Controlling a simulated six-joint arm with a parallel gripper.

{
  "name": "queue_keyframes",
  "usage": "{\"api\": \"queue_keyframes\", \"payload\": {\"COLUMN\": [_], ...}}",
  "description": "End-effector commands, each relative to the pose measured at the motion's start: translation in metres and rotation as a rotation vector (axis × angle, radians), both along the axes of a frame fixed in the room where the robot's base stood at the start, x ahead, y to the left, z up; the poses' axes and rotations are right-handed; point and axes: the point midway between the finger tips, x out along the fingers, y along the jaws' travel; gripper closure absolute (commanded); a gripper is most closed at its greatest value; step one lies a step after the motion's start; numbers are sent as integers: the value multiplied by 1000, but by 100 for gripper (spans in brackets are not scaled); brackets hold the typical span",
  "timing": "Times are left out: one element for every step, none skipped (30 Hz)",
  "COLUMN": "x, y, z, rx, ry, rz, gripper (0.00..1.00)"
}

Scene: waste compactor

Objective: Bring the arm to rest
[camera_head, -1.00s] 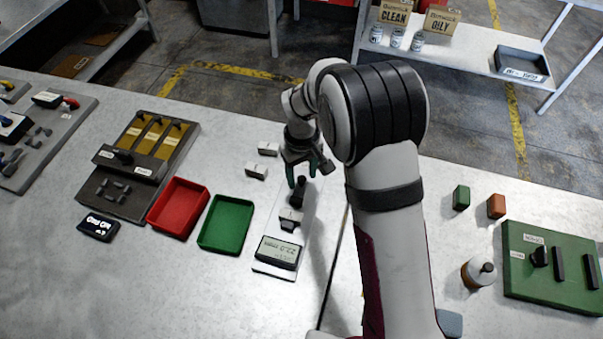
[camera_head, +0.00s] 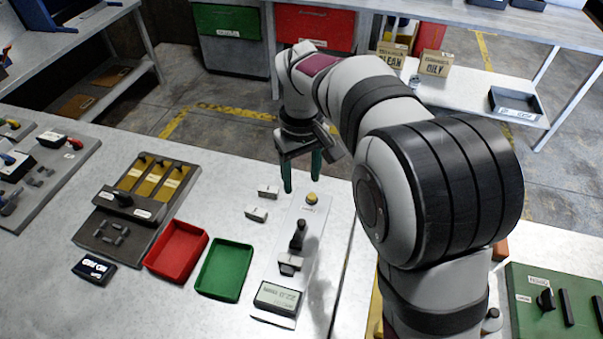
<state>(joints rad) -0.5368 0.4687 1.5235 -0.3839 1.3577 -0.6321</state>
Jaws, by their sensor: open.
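My gripper (camera_head: 301,188) points down with its green-tipped fingers spread apart and nothing between them. It is above the far end of the white gauge panel on the bench, near a yellow round button (camera_head: 312,198). The panel (camera_head: 318,227) also carries a black upright handle (camera_head: 298,236), a small grey block below it and a display box (camera_head: 278,297). My arm reaches across the right half of the view and hides part of the bench.
A red tray (camera_head: 176,251) and a green tray (camera_head: 226,268) stand left of the panel. Two small white blocks (camera_head: 257,213) lie beside it. A dark board with yellow slots (camera_head: 138,200) is further left. A green panel (camera_head: 551,307) is at right.

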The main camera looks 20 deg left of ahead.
Motion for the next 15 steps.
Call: {"api": "queue_keyframes", "payload": {"x": [0,0,0,0,0,0,0,0,0,0,0,0,0,-1,-3], "y": [0,0,0,0,0,0,0,0,0,0,0,0,0,-2,-9], "z": [2,3,4,4,3,3,3,3,3,3,3,3,3,4,8], "rx": [1,1,1,1,1,1,1,0,0,0,0,0,0,1,4], "ry": [-1,-1,-1,-1,-1,-1,-1,0,0,0,0,0,0,0,1], "rz": [0,0,0,0,0,0,0,0,0,0,0,0,-1,-6,-34], "gripper": [41,41,41,41,41,41,41,41,41,41,41,41,41,41,41]}}
